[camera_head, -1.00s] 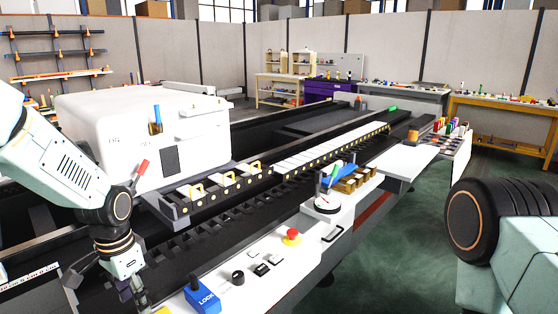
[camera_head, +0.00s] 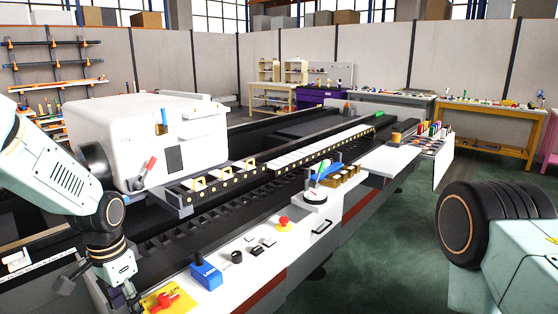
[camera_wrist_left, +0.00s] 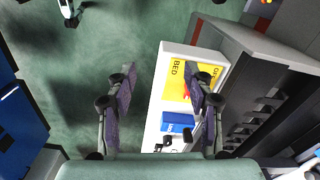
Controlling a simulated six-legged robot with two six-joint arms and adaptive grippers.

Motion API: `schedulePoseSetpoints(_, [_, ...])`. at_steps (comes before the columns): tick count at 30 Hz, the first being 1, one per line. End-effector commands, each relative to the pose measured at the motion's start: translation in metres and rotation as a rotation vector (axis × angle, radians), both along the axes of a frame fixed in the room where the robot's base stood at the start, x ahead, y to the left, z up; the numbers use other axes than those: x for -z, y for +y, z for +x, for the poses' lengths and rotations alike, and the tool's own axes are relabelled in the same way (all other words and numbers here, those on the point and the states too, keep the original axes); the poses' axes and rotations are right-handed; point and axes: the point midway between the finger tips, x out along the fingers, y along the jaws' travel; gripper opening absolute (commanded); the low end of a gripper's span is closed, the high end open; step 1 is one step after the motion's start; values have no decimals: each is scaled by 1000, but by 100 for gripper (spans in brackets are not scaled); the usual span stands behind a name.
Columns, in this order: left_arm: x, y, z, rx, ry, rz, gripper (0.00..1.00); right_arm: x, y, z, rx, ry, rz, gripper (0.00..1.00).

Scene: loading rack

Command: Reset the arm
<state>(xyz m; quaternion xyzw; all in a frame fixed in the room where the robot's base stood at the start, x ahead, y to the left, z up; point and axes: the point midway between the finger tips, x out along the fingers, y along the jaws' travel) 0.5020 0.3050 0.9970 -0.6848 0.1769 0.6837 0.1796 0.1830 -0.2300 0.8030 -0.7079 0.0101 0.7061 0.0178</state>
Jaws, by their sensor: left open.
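My left arm comes in from the left in the head view, bent down over the machine's near end. My left gripper (camera_head: 128,300) hangs low beside a yellow plate with a red handle (camera_head: 164,301). In the left wrist view the left gripper (camera_wrist_left: 163,74) is open, its two dark pads apart with nothing between them but floor and the white panel's edge. The right finger overlaps the yellow plate (camera_wrist_left: 178,76); contact cannot be told. My right arm shows at the right edge of the head view, its gripper out of frame.
A long machine bed with a white headstock (camera_head: 150,140) fills the middle. Its front panel carries a blue LOCK box (camera_head: 206,272), a red button (camera_head: 284,222) and a dial (camera_head: 316,198). Green floor (camera_head: 375,240) is clear to the right. Workbenches stand behind.

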Motion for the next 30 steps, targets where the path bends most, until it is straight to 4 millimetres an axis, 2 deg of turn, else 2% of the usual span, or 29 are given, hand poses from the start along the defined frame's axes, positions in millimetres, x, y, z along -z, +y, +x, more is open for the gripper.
schedulePoseSetpoints(2, [0, 0, 1, 0, 0, 0, 52, 0, 0, 0, 0, -1, 0, 40])
schedulePoseSetpoints(6, [1, -3, 22, -69, -98, -15, 52, 0, 0, 0, 0, -1, 0, 40])
schedulePoseSetpoints(9, [4, -9, 30, -112, -159, -35, 52, 0, 0, 0, 0, -1, 0, 40])
schedulePoseSetpoints(14, [14, -21, 35, -186, -247, -73, 52, 1, 0, 0, 0, -1, 0, 40])
schedulePoseSetpoints(17, [31, -31, 30, -242, -294, -101, 52, 5, 0, 0, 0, -1, 0, 40])
schedulePoseSetpoints(20, [66, -44, 11, -316, -326, -129, 52, 14, 0, 0, 0, -1, 0, 40])
schedulePoseSetpoints(23, [110, -58, -22, -391, -340, -153, 52, 27, 0, 0, 0, -1, 0, 40])
schedulePoseSetpoints(26, [156, -67, -66, -471, -336, -156, 52, 42, 0, 0, 0, -1, 0, 40])
schedulePoseSetpoints(30, [211, -74, -139, -551, -294, -133, 52, 64, 0, 0, 0, 0, 0, 40])
